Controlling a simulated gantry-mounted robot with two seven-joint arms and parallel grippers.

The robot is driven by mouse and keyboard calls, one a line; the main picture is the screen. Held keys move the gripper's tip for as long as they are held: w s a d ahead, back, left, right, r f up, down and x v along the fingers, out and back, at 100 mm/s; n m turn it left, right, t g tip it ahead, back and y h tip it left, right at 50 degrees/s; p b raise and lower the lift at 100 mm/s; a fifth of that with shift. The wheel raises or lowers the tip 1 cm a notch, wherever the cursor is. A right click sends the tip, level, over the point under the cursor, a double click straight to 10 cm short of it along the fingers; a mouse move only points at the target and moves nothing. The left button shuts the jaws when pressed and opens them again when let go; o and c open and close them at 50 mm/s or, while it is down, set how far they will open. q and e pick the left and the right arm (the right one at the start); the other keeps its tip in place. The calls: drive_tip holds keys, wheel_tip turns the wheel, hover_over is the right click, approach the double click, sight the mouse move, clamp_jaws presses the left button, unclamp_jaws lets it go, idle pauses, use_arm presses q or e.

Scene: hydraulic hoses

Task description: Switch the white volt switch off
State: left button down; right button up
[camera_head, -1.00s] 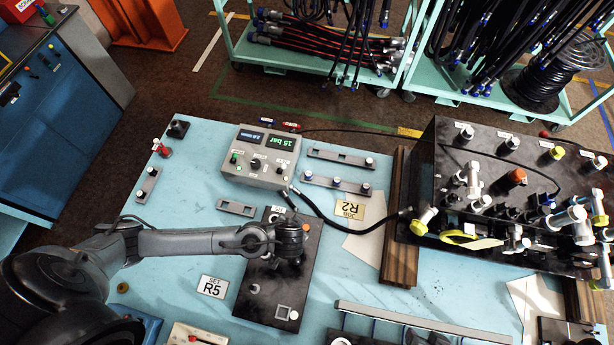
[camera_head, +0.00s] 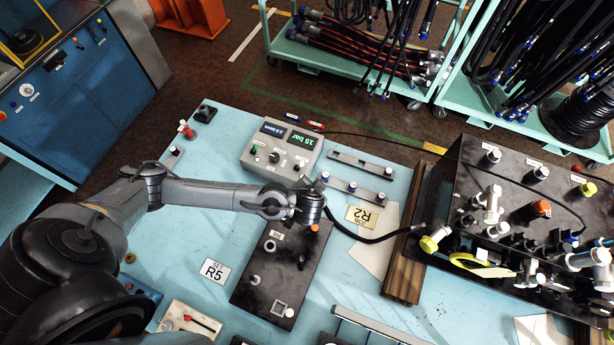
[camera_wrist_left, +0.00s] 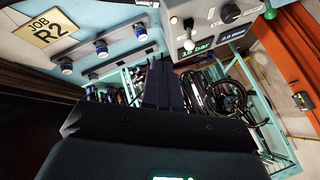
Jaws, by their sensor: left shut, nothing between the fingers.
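A grey control box (camera_head: 240,158) stands on the blue table with lit displays, one reading 15 bar. My right gripper is out of view.
A black plate (camera_head: 262,284) lies under my left wrist. A black hose runs from the box to a black manifold (camera_head: 510,190) with many fittings. A rail with blue-based knobs (camera_head: 352,190) lies right of the box. Hose carts (camera_head: 345,62) stand behind.

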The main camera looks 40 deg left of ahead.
sight(300, 165)
use_arm(q)
drive_tip(key=shift+w+a+f+b, duration=0.65)
drive_tip(key=shift+w+a+f, duration=0.3)
drive_tip(key=shift+a+f, duration=0.3)
drive_tip(key=shift+w+a+f+b, duration=0.7)
drive_tip(key=shift+w+a+f, duration=0.2)
drive_tip(key=shift+a+f, duration=0.3)
drive_tip(key=shift+w+a+f+b, duration=0.65)
drive_tip(key=shift+w+a+f, duration=0.4)
drive_tip(key=shift+a, duration=0.3)
drive_tip(key=shift+w+d, duration=0.1)
